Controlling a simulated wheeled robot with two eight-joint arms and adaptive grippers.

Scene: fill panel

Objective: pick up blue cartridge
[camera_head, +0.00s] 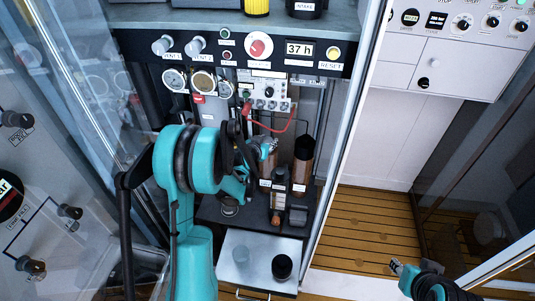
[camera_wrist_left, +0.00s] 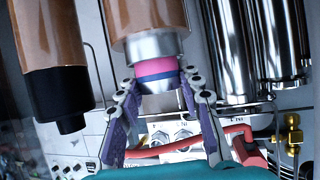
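In the left wrist view, a copper cylinder (camera_wrist_left: 148,18) ends in a silver collar with a pink band (camera_wrist_left: 156,67) and a thin dark blue band. I cannot tell whether it is the blue cartridge. My left gripper (camera_wrist_left: 164,100) has its fingers spread on both sides of that banded end, with no clear grip on it. In the head view, my left gripper (camera_head: 266,148) is over the cabinet, its fingers small and partly hidden by the arm. My right gripper (camera_head: 397,267) is low at the right, away from the cabinet; its opening is unclear.
A second copper cylinder (camera_head: 303,165) with a black end stands close right of my left gripper. A red hose (camera_head: 285,127) hangs behind. A pale tray (camera_head: 240,277) with a black cup (camera_head: 282,267) sits below. Glass doors flank the cabinet.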

